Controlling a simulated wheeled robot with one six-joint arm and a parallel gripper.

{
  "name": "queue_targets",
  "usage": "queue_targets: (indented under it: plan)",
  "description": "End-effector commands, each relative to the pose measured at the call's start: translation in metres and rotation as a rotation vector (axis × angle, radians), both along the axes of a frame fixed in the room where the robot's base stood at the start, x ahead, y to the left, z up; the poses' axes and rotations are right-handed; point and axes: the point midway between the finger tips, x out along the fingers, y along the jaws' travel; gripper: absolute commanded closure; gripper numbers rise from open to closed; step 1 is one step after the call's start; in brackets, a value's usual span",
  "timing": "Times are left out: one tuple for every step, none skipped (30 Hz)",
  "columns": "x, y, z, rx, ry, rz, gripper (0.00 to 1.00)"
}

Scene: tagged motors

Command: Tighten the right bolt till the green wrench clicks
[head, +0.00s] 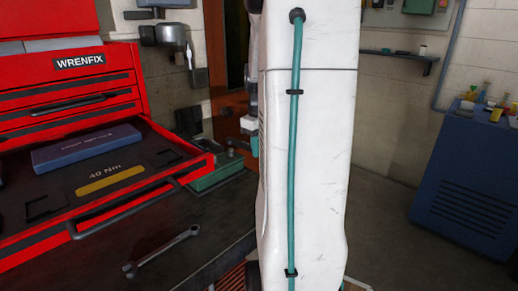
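A white arm link of mine with a green cable fills the middle of the head view and hides much of what is behind it. My gripper is not seen. No bolt, motor or green wrench can be made out. A grey metal wrench (162,251) lies on the dark bench top (205,230) at the lower left. The open drawer (60,190) of a red tool chest has a slot marked "40 Nm" and a yellow strip (110,179).
The red WRENFIX tool chest (70,65) stands at the left, with a long blue box (87,148) in its open drawer. A green tray (217,172) sits beside the drawer. A blue cabinet (466,185) with small items on top stands at the right. Wall shelves hang behind.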

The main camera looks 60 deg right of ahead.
Motion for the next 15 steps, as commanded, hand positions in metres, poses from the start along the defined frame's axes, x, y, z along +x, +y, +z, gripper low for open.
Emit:
queue_targets:
  plan:
    - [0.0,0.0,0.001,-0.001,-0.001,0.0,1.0]
    - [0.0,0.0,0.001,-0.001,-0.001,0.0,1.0]
    - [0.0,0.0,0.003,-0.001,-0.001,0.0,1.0]
    - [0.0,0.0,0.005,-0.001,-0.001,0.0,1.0]
    - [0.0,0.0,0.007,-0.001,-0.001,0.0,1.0]
    - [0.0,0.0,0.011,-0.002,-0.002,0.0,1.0]
    - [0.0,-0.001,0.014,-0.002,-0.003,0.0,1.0]
    - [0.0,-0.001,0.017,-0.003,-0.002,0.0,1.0]
    - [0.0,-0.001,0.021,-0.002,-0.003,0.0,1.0]
    - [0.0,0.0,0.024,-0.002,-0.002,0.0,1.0]
    - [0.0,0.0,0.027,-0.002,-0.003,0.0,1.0]
    - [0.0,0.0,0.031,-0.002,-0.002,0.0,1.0]
    - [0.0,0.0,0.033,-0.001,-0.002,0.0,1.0]
    - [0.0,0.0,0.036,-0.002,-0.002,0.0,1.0]
    - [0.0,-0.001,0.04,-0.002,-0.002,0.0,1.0]
